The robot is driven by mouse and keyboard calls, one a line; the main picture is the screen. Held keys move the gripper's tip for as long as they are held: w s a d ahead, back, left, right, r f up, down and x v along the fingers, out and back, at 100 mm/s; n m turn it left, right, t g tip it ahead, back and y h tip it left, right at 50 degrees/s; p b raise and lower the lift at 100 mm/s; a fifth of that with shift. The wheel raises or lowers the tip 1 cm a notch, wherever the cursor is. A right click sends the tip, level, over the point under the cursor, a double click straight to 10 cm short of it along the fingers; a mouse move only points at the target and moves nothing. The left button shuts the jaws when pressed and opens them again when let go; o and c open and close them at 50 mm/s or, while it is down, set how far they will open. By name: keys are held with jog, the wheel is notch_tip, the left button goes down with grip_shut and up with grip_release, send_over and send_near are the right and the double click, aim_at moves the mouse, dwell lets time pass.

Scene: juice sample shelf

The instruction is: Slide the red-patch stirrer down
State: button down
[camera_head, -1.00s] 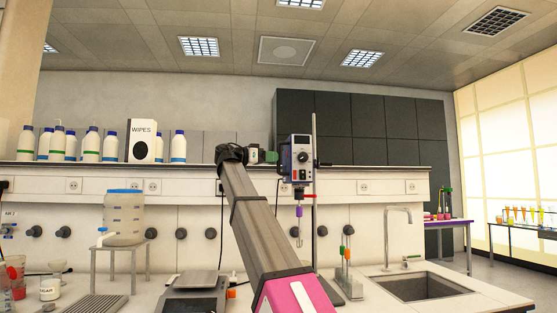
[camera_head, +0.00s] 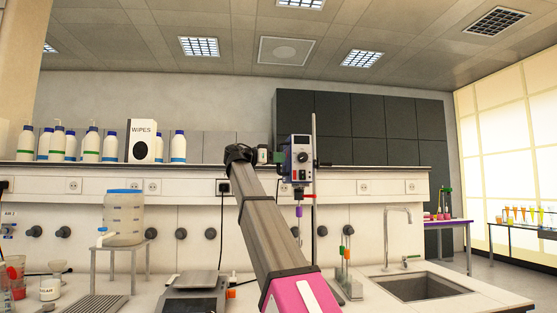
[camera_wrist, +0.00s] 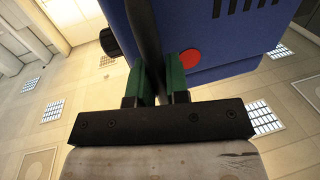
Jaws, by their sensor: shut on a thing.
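The stirrer (camera_head: 300,156) is a blue and grey motor head with a dial panel, high on an upright metal rod (camera_head: 314,135) in front of the back wall. A thin shaft with a purple part (camera_head: 299,211) hangs below it; its lower end is hidden by my arm. In the wrist view the blue housing (camera_wrist: 220,50) fills the upper middle, with a round red patch (camera_wrist: 190,58) on it. My gripper (camera_wrist: 159,80) has green fingers shut on a dark bar (camera_wrist: 146,35) beside the red patch.
A sink (camera_head: 425,287) with a tap stands at the right. A rack with stirring rods (camera_head: 345,265) stands below the stirrer. A balance (camera_head: 195,295) is left of my arm. A shelf above carries white bottles and a wipes box (camera_head: 142,141).

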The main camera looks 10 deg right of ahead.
notch_tip(320, 180, down, 18)
jog(key=shift+r, duration=0.25)
dwell(0.5)
jog(key=shift+s+f, duration=0.1)
jog(key=c, duration=1.1)
grip_release()
jog(key=a, duration=0.3)
jog(key=s+a, duration=0.1)
jog(key=a, duration=0.3)
jog(key=s+a, duration=0.1)
jog(key=a, duration=0.2)
jog(key=shift+a, duration=0.3)
